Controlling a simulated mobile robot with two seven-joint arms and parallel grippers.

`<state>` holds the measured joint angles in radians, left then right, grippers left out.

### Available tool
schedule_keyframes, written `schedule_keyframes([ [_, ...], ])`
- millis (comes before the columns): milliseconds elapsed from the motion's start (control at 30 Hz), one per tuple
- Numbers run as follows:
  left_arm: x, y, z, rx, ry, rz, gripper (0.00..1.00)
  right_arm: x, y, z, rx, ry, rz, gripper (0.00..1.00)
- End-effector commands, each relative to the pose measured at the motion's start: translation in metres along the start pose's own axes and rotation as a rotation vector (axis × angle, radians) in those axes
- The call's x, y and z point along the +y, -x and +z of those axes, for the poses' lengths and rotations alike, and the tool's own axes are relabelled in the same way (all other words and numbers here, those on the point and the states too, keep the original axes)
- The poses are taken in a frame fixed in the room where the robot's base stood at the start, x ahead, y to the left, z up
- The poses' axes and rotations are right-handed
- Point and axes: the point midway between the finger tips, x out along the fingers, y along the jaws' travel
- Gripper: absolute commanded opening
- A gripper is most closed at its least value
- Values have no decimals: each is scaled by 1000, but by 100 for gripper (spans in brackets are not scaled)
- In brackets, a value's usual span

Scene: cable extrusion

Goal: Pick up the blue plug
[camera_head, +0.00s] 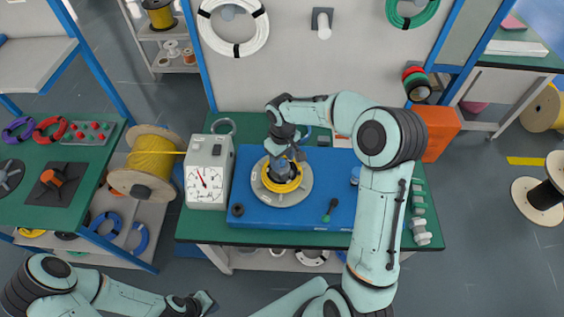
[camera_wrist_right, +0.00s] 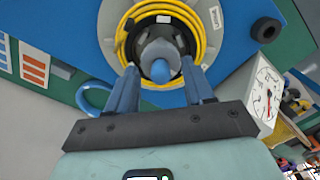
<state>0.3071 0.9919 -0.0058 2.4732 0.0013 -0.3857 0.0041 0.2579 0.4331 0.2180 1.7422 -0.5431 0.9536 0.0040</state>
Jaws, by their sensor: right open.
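A grey, rounded plug with a blue tip (camera_wrist_right: 160,52), which I take as the blue plug, stands at the centre of a yellow cable coil (camera_wrist_right: 190,20). The coil lies on a round grey disc (camera_head: 302,196) on the blue mat. My right gripper (camera_wrist_right: 161,78) is open, with its fingers on either side of the plug's near end; I cannot tell whether they touch it. In the head view my right gripper (camera_head: 283,160) hangs over the coil and largely hides the plug. My left gripper (camera_head: 196,302) is low at the left, away from the table; its jaws are unclear.
A white box with a dial (camera_head: 207,185) stands left of the disc. Grey fittings (camera_head: 420,212) line the right edge. An orange box (camera_head: 440,132) stands behind right.

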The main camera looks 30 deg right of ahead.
Motion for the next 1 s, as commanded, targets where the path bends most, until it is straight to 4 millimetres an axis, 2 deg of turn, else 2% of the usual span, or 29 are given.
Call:
schedule_keyframes([
  [267, 0, 0, -1, 1, 0, 0, 0, 0, -6, 0, 0, 0, 0, 52],
  [300, 0, 0, -1, 1, 0, 0, 0, 0, -6, 0, 0, 0, 0, 46],
  [433, 0, 0, -1, 1, 0, 0, 0, 0, -6, 0, 0, 0, 0, 4],
  [467, 0, 0, -1, 1, 0, 0, 0, 0, -5, 0, 0, 0, 0, 0],
  [800, 0, 0, 0, 1, 0, 0, 0, 0, -4, 0, 1, 0, 0, 0],
  [1000, -1, -1, 1, -2, 1, -1, 0, 0, 13, -1, 4, 0, 3, 0],
])
